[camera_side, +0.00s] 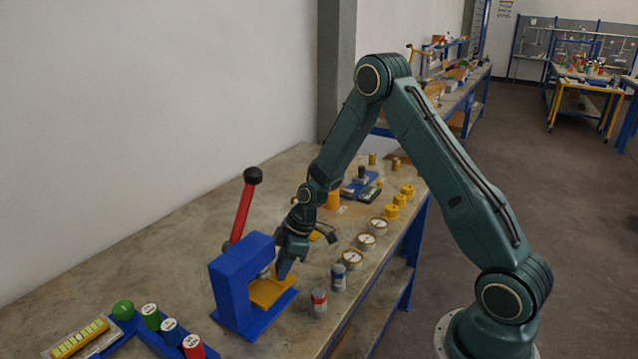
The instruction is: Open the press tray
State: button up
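The press (232,290) is a blue frame on the bench at lower left, with a red lever (243,212) raised and topped by a black knob. Its yellow tray (268,292) sits low at the front, partly inside the frame. My gripper (284,270) points down at the tray's right side, close above it. I cannot tell whether it touches the tray. The far finger is hidden or merges with the near one, so its opening is unclear.
Round gauges (353,260) and yellow fittings (392,212) line the bench's right edge. A blue rack (150,338) with coloured cylinders is at lower left.

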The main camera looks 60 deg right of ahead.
grip_shut()
jog(key=d, duration=1.1)
jog(key=shift+d, duration=0.4)
grip_release()
jog(key=shift+r, duration=0.15)
jog(key=v, duration=1.3)
jog(key=shift+r, duration=0.3)
jog(key=shift+s, duration=0.15)
